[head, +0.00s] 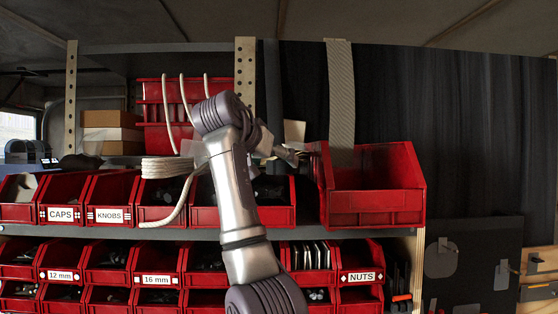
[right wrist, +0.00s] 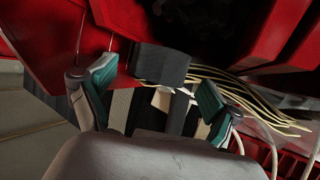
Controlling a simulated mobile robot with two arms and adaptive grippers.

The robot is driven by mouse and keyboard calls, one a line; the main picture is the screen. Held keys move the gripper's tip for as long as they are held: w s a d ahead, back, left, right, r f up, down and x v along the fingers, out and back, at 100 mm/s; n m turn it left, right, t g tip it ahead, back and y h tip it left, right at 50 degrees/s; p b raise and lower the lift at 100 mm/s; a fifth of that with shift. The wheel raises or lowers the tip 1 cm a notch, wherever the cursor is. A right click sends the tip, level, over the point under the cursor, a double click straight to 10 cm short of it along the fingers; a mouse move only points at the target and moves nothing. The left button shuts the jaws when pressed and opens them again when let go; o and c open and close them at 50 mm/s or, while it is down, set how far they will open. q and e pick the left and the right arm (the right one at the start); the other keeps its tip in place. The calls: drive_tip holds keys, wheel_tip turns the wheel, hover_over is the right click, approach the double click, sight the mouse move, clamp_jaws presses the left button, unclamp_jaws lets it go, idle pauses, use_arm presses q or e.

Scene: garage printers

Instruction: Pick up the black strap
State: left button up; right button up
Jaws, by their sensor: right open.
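A dark strap (head: 272,85) hangs down from the top of the shelving in the head view, behind my arm. In the right wrist view a dark grey band (right wrist: 162,64), which looks like the black strap, lies between and just beyond my fingertips. My right gripper (head: 294,154) is at the upper shelf, left of a large red bin. It is open in the right wrist view (right wrist: 152,92), with teal pads on both sides and nothing clearly clamped. My arm hides part of the shelf. My left gripper is not in view.
A large red bin (head: 376,205) stands close right of the gripper. Pale cord (head: 166,168) is bundled at left. Several labelled red bins fill the rows below.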

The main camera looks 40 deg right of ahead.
drive_tip(key=shift+x, duration=1.45)
drive_tip(key=shift+s+a+r, duration=0.15)
drive_tip(key=shift+a, duration=0.05)
drive_tip(key=c, duration=0.7)
drive_tip(key=shift+d, duration=0.1)
drive_tip(key=c, duration=0.6)
drive_tip(key=shift+r, duration=0.1)
drive_tip(key=shift+r, duration=4.9)
